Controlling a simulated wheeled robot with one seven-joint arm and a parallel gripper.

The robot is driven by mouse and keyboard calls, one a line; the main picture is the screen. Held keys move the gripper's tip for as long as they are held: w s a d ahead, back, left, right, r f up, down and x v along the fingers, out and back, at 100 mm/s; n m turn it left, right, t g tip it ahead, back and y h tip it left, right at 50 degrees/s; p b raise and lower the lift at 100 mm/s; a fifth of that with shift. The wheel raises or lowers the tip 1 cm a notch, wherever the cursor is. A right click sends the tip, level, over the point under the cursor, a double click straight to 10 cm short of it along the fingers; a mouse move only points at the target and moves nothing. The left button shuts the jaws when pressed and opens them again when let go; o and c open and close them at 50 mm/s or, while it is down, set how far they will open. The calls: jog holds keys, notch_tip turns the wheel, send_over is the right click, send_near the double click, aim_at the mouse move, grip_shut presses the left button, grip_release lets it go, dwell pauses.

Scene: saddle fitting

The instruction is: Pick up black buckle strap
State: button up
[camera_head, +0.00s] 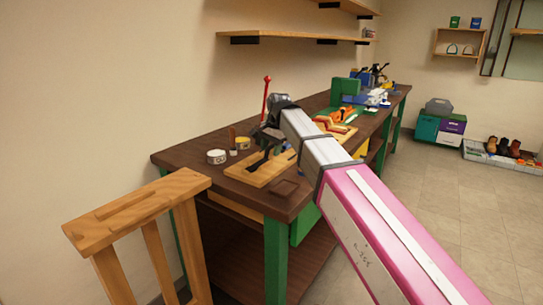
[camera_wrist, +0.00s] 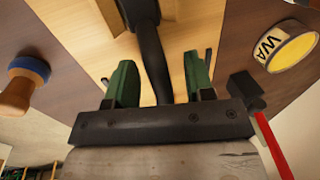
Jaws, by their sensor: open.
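A long black piece, which looks like the black buckle strap (camera_wrist: 150,45), runs between my gripper's green fingers in the wrist view. It lies over a pale wooden board (camera_wrist: 85,30); its lower end is hidden behind the gripper body. My gripper (camera_wrist: 157,68) is open, with one finger on each side of the black piece. I see a gap on both sides and cannot tell any contact. In the head view my gripper (camera_head: 268,138) is over the wooden board (camera_head: 260,174) at the bench's near end, and dark shapes there merge with it.
A red-handled tool (camera_head: 267,92) stands close behind my gripper. A white tin (camera_head: 217,156) and a small brush-like tool (camera_head: 232,138) are left of the board. Orange and green items (camera_head: 335,121) lie farther along the bench. A wooden stand (camera_head: 140,205) is at front left.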

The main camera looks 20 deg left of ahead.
grip_shut()
jog(key=shift+r, duration=0.1)
